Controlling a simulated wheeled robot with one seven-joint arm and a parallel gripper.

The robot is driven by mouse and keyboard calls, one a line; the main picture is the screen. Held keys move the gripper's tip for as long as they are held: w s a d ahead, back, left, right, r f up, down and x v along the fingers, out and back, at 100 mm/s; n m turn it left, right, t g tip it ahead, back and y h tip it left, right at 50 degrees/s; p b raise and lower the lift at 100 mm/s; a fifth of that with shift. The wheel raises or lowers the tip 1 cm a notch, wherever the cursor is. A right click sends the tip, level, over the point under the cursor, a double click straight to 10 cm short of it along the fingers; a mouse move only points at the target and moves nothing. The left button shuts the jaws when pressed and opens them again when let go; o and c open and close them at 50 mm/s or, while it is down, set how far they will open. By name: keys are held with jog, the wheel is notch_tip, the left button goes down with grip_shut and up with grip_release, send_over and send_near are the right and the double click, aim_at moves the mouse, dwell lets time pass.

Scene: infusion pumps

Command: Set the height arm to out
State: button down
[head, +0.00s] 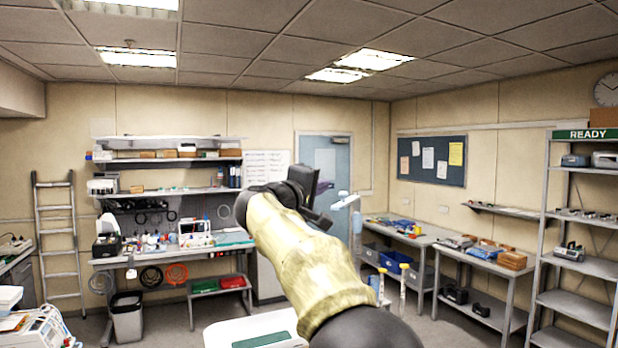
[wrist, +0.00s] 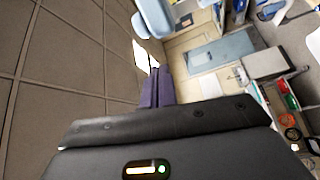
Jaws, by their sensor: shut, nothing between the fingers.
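My gripper (head: 325,188) is raised in the middle of the head view, in front of the blue door. In the wrist view its purple fingers (wrist: 157,88) are together with nothing between them. A pale blue and white arm-like piece (head: 345,201) on an upright post (head: 356,236) stands just right of my gripper in the head view. A pale blue rounded piece (wrist: 154,18) also shows beyond the fingertips in the wrist view, apart from them. I cannot tell for sure whether either is the height arm, or its setting. My forearm hides the post's surroundings.
A workbench (head: 170,254) with shelves stands at the back left, a ladder (head: 60,240) beside it. Benches with blue bins (head: 396,262) line the right, and a metal rack marked READY (head: 583,134) stands far right. A white-and-green surface (head: 262,335) is close below my arm.

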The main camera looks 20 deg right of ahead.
aim_at(348, 205)
jog(key=shift+s+d+f+p, duration=0.1)
jog(key=shift+s+f+p, duration=0.05)
jog(key=shift+s, duration=0.45)
jog(key=shift+s+d+f+p, duration=0.15)
jog(key=shift+s+f, duration=0.05)
jog(key=shift+s, duration=0.45)
jog(key=shift+s+d+f+p, duration=0.1)
jog(key=shift+s+f+p, duration=0.05)
jog(key=shift+s, duration=0.45)
jog(key=shift+a+b, duration=0.1)
jog(key=shift+b, duration=0.2)
